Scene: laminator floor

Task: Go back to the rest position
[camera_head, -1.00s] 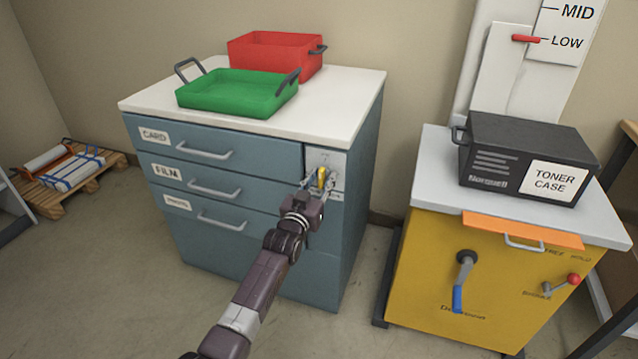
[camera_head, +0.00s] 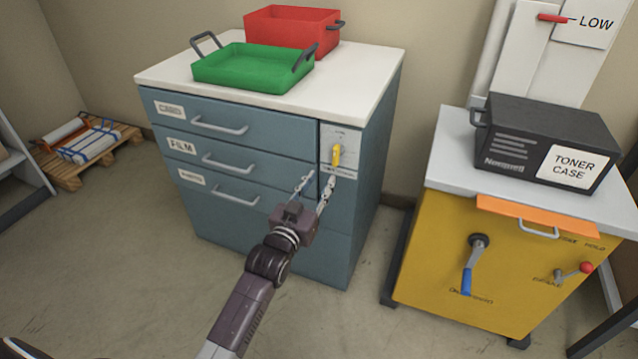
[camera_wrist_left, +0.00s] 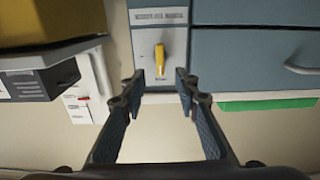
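My left gripper (camera_head: 313,186) is open and empty in front of the blue-grey drawer cabinet (camera_head: 278,205). A yellow handle (camera_head: 337,155) sits upright on a light plate at the cabinet's right front. The gripper's fingertips are below and apart from the handle in the head view. In the left wrist view, the yellow handle (camera_wrist_left: 159,60) shows beyond and between the two spread fingers (camera_wrist_left: 160,98), with nothing held. My right gripper does not show.
A green tray (camera_head: 229,80) and a red bin (camera_head: 318,47) stand on the cabinet top. To the right, a yellow cart (camera_head: 420,265) carries a black toner case (camera_head: 510,113). A wooden pallet (camera_head: 127,134) lies at the left. Floor before the cabinet is clear.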

